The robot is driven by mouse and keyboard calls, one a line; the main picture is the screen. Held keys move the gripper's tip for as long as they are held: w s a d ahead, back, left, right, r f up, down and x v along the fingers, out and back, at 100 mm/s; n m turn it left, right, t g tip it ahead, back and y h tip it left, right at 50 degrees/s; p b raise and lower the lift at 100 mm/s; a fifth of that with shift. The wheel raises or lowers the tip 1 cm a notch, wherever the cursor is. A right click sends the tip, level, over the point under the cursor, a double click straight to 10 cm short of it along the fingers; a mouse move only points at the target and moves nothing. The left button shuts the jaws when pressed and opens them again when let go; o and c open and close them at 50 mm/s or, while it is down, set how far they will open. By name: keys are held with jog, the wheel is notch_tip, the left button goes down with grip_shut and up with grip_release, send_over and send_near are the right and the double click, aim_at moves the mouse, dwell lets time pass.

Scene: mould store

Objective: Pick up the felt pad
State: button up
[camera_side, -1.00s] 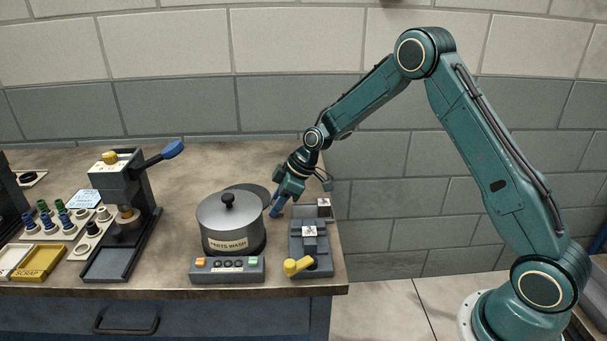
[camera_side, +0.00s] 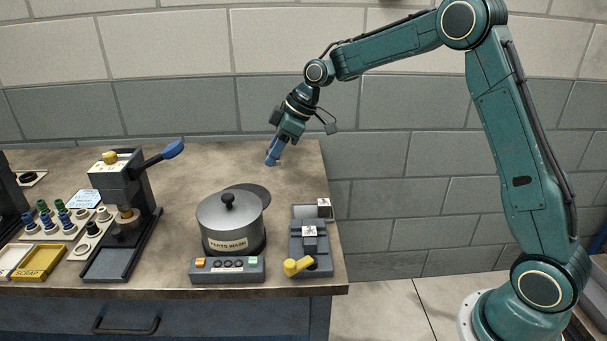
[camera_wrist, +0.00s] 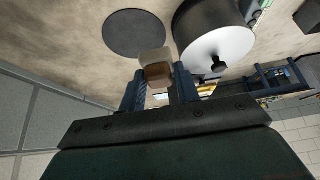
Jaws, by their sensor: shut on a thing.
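My gripper (camera_side: 272,160) is in the air above the back right part of the bench, blue fingers pointing down. In the wrist view its fingers (camera_wrist: 160,78) are shut on a small block with a cream end and a brown side, which I take to be the felt pad (camera_wrist: 154,56). It sticks out past the fingertips, clear of the bench. In the side view the fingers hide it. A flat dark grey disc (camera_side: 257,192) lies on the bench behind the pot; it also shows in the wrist view (camera_wrist: 134,33).
A lidded grey pot (camera_side: 222,222) marked PARTS WASH stands by a button box (camera_side: 228,270). Right of it is a grey fixture (camera_side: 310,258) with a yellow knob. A lever press (camera_side: 125,190) stands at left, beside small pegs. The back middle of the bench is clear.

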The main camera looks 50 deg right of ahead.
jog(key=shift+r, duration=2.6)
jog(key=o, duration=0.4)
jog(key=c, duration=0.3)
jog(key=shift+s+f+n, duration=0.3)
jog(key=shift+s, duration=0.15)
jog(key=s+a+f+n+g, duration=0.1)
jog(key=s+f+n, duration=0.1)
jog(key=s, duration=0.2)
jog(key=s+f+n+g+y, duration=0.1)
jog(key=s+n, duration=0.2)
jog(key=s, duration=0.1)
jog(key=s+a+f+n+g, duration=0.1)
jog(key=s+f+n+g, duration=0.1)
jog(key=s+n, duration=0.1)
jog(key=shift+s+a+f+y, duration=0.3)
jog(key=shift+s+a+y, duration=0.1)
jog(key=shift+s, duration=0.2)
